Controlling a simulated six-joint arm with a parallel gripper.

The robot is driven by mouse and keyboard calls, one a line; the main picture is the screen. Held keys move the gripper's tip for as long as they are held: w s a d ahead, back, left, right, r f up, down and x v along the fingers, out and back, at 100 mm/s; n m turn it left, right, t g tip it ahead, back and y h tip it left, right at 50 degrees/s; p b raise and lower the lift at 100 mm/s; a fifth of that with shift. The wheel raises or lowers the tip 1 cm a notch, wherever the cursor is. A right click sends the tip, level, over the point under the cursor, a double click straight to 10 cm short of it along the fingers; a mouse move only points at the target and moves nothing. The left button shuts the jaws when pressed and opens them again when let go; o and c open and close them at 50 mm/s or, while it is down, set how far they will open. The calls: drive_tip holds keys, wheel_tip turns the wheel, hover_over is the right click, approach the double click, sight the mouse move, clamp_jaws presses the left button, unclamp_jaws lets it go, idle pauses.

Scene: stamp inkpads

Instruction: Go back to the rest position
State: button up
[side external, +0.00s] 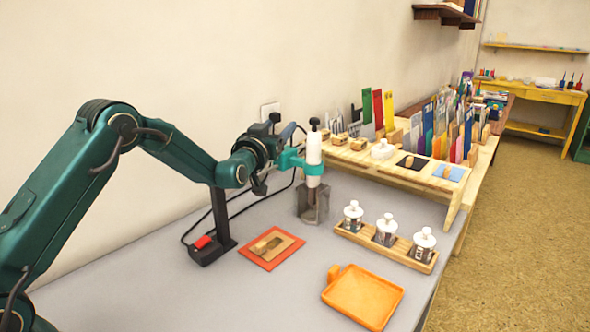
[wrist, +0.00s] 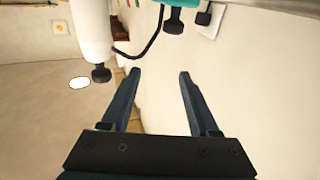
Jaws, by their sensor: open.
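My gripper (wrist: 160,74) is open in the wrist view, with nothing between its two dark blue fingers. In the side view my gripper is up at the black stand, partly hidden around the teal clamp (side external: 291,159). The clamp holds a white cylinder (side external: 313,150) upright with a black knob on top. The cylinder also shows at the upper left of the wrist view (wrist: 91,30), apart from the fingers. The stand's base (side external: 212,250) has a red switch and sits on the grey table.
A grey metal cup (side external: 312,205) is below the cylinder. A red-orange mat (side external: 262,263) bears a wooden piece. An orange tray (side external: 362,297) is in front. A wooden rack (side external: 378,245) holds three white-lidded jars. A wooden shelf (side external: 452,200) with stationery stands behind. The wall is close at the left.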

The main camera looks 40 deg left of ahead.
drive_tip(key=s+d+r+m+t+h, duration=0.1)
drive_tip(key=s+d+r, duration=0.1)
drive_tip(key=r, duration=0.4)
drive_tip(key=s+d+r+h, duration=0.1)
drive_tip(key=s+d+r, duration=0.1)
drive_tip(key=r, duration=0.3)
drive_tip(key=s+d+r+m+g+h, duration=0.1)
drive_tip(key=s+d+r+m+h, duration=0.15)
drive_tip(key=s+d, duration=0.45)
drive_tip(key=s+d+f+g+h, duration=0.1)
drive_tip(key=s+f+g, duration=0.5)
drive_tip(key=s+f, duration=0.3)
drive_tip(key=s+d+f+m+g+h, duration=0.1)
drive_tip(key=s+f+g, duration=0.5)
drive_tip(key=s, duration=1.1)
wheel_tip(320, 180, down, 5)
drive_tip(key=shift+s+r+h, duration=0.2)
drive_tip(key=shift+s+h, duration=0.15)
